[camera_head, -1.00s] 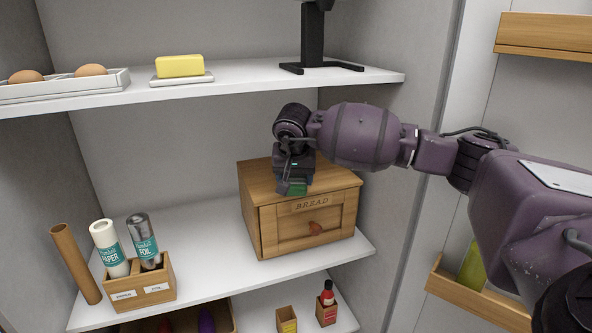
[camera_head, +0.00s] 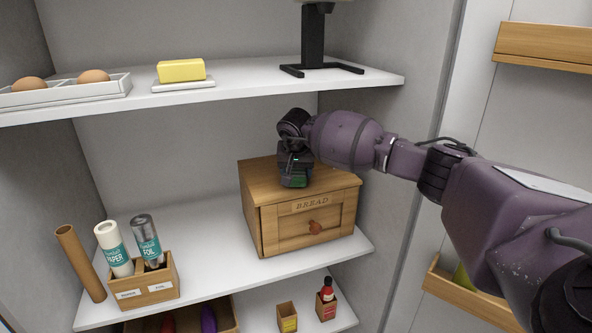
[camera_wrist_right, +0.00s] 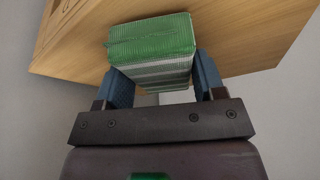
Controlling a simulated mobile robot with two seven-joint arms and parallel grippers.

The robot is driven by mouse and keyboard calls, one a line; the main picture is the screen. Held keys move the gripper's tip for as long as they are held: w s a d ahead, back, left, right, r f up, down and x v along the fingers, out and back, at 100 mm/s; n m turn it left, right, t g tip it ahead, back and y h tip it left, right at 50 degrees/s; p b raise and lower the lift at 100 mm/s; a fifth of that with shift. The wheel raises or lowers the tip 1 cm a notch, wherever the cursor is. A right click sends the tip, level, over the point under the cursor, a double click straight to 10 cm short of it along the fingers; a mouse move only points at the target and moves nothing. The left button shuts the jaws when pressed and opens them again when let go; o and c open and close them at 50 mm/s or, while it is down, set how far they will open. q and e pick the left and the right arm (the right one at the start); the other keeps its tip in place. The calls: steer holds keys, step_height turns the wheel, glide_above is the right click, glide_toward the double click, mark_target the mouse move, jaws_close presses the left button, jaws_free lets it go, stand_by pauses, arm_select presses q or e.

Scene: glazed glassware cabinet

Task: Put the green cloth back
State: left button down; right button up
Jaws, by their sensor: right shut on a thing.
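The green cloth (camera_wrist_right: 150,38) is a folded block with green and grey-white stripes. In the right wrist view it sits between the two blue fingers of my right gripper (camera_wrist_right: 163,82), which is shut on it. In the head view my right gripper (camera_head: 295,183) points down over the top of the wooden bread box (camera_head: 257,177), and only a small dark green part of the cloth shows there. The box's wooden top also shows close behind the cloth in the wrist view (camera_wrist_right: 245,55). I cannot tell whether the cloth touches it. My left gripper is not in view.
A box (camera_head: 152,291) with paper and foil rolls stands at the left of the middle shelf (camera_head: 205,232). The upper shelf (camera_head: 240,82) holds butter (camera_head: 181,70), an egg tray (camera_head: 62,90) and a black stand (camera_head: 314,40). The cabinet's right wall is close to my arm.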

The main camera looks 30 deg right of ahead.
steer(key=shift+f, duration=0.35)
steer(key=shift+f, duration=0.15)
steer(key=o, duration=0.9)
steer(key=shift+c, duration=0.2)
